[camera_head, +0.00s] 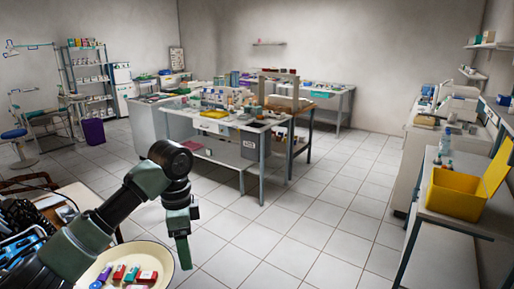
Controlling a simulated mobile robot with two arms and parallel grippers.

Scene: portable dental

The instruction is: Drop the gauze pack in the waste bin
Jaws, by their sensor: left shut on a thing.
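My left gripper (182,255) reaches in from the lower left and points down over the floor, by the right rim of a cream round tray (172,252). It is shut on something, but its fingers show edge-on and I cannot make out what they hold. No gauze pack can be picked out for certain. A purple bin (93,132) stands on the floor at the far left, by the shelves. A yellow open box (452,195) with its lid up sits on the right-hand bench. I cannot tell which is the waste bin. My right gripper is not in view.
The tray holds several small red, blue and teal items. A crowded worktable (228,122) stands mid-room. Tiled floor (310,225) lies free between the worktable and that bench.

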